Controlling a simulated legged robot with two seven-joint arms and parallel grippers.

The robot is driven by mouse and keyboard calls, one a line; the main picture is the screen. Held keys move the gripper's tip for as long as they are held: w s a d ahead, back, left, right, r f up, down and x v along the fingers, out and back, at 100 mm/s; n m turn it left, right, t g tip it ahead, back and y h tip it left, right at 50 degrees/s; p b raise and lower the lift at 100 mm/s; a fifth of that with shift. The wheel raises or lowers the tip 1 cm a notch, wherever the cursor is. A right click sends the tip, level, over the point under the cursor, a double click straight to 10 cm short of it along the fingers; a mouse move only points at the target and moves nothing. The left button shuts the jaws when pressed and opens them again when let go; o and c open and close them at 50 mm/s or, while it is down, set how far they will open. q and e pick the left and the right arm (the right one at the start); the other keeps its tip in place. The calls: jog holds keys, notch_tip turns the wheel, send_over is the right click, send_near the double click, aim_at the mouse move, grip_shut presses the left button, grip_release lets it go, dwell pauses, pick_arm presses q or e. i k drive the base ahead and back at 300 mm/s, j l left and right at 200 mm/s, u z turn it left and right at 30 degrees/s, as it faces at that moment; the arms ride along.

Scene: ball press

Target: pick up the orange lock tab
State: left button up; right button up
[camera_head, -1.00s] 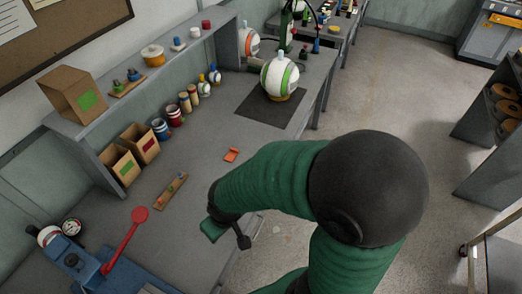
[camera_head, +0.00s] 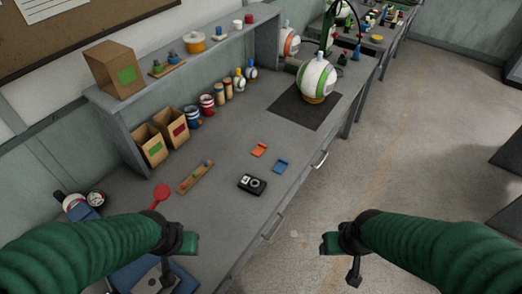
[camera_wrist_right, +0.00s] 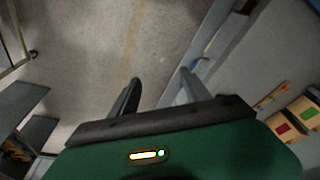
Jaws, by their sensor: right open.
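The orange lock tab (camera_head: 259,150) lies flat on the grey bench, in the head view's middle. A blue tab (camera_head: 281,166) lies just right of it and a small black device (camera_head: 252,184) below it, both apart from it. My right gripper (camera_head: 338,258) hangs beyond the bench's front edge, over the floor, well away from the tab. In the right wrist view its two fingers (camera_wrist_right: 158,88) are spread with nothing between them. My left gripper (camera_head: 180,258) is over the bench's near part, far from the tab; its jaw opening cannot be made out.
A wooden strip with pegs (camera_head: 195,177) and a red-knobbed lever (camera_head: 161,193) lie left of the tab. Cardboard boxes (camera_head: 172,130) and cans stand along the shelf. A striped ball (camera_head: 317,80) stands on a dark mat (camera_head: 290,112).

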aim_at(261, 148)
jog(key=u, duration=0.45)
jog(key=i+l+u, duration=0.1)
jog(key=u, duration=0.3)
jog(key=l+u, duration=0.2)
jog(key=u, duration=0.25)
jog(key=l+u, duration=0.15)
jog(key=u, duration=0.3)
jog(key=l+u, duration=0.15)
jog(key=u, duration=0.3)
jog(key=l+u, duration=0.15)
jog(key=l, duration=0.25)
jog(key=k+l+u, duration=0.2)
jog(key=l, duration=0.2)
jog(key=l+u, duration=0.15)
jog(key=l, duration=0.25)
jog(key=k+l+u, duration=0.15)
jog(key=l, duration=0.2)
jog(key=k+l+u, duration=0.2)
jog(key=l, duration=0.2)
jog(key=k+l+u, duration=0.15)
jog(key=l, duration=0.15)
jog(key=k+l, duration=0.1)
jog(key=l, duration=0.15)
jog(key=k+l, duration=0.1)
jog(key=l, duration=0.2)
